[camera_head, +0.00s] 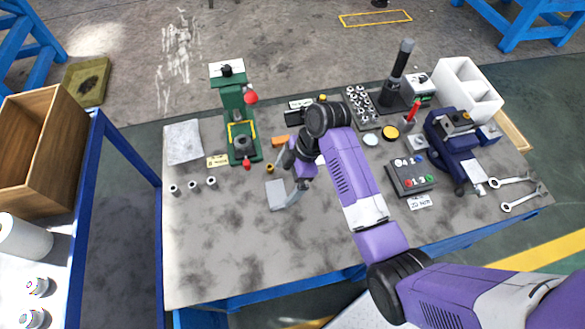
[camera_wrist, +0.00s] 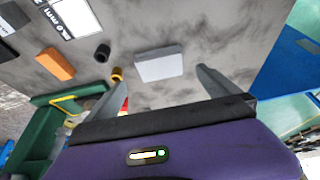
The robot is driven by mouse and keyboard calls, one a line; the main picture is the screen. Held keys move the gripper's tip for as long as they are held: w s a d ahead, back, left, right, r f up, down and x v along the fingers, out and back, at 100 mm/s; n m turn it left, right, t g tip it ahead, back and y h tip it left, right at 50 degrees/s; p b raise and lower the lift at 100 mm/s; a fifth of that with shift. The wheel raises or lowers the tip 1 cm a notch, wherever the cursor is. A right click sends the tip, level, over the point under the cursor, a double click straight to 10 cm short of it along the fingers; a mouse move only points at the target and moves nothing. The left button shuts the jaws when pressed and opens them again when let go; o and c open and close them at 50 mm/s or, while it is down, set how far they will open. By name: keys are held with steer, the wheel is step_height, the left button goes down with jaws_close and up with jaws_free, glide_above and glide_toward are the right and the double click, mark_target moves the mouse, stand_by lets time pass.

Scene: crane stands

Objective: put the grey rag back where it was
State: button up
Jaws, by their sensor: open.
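A small light grey slab with a visible thickness, which looks like the folded grey rag (camera_head: 276,195), lies flat on the workbench. In the wrist view the grey rag (camera_wrist: 158,66) lies beyond my fingertips, roughly between their lines, with nothing gripping it. My gripper (camera_head: 285,182) is open and empty beside the rag, on its right in the head view. Both fingers of my gripper (camera_wrist: 160,84) show spread apart in the wrist view. I cannot tell the exact height of the fingertips above the bench.
A mottled pale square sheet (camera_head: 185,142) lies at the bench's left. A control box (camera_head: 411,176) and blue vise (camera_head: 453,145) are right. The front left bench is clear.

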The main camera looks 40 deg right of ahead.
steer(key=v, duration=0.5)
steer(key=shift+d+r, duration=0.15)
steer(key=shift+r, duration=0.1)
steer(key=shift+s, duration=0.1)
